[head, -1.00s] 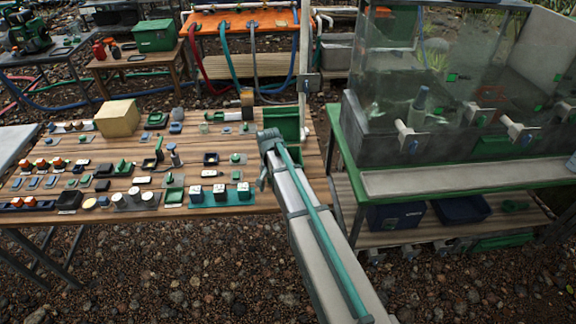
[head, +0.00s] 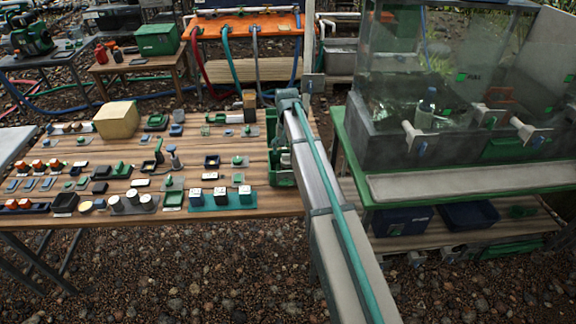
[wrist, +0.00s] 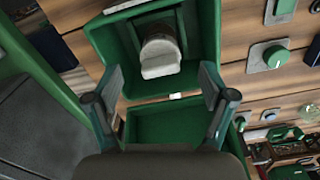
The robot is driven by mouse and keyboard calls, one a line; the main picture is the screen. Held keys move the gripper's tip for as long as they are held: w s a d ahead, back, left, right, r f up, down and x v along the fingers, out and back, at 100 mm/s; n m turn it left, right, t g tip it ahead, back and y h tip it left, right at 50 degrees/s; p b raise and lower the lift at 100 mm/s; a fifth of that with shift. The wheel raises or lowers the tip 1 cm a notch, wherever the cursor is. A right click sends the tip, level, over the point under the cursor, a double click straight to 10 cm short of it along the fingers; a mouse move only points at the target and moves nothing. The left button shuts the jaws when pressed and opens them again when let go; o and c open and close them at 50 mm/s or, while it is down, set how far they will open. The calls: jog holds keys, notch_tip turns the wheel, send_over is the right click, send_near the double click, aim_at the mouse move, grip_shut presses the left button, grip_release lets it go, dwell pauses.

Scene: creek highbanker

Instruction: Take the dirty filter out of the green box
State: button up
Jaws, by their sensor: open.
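The green box (wrist: 211,35) stands open below my gripper in the wrist view. A pale grey, blocky piece with a rounded dark top, seemingly the filter (wrist: 161,60), sits inside it. My gripper (wrist: 161,75) is open, with one finger on each side of this piece in the picture; I see no contact. An empty green hollow (wrist: 170,125) adjoins the box, with a small white tab between; I cannot tell whether it is a lid or a second compartment. In the head view the box (head: 282,180) is at the wooden table's right edge, partly hidden by my arm.
The wooden table (head: 235,178) carries many small parts left of the box, including white-topped pieces on a teal strip (head: 222,198). A green-framed bench (head: 470,185) with a clear tank stands close on the right. A yellowish block (head: 117,120) lies further left.

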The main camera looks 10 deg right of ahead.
aim_at(287, 160)
jog(key=shift+w+f+p, duration=0.2)
jog(key=shift+f+p, duration=0.75)
jog(key=shift+f, duration=2.15)
jog(key=c, duration=1.3)
jog(key=shift+r, duration=0.15)
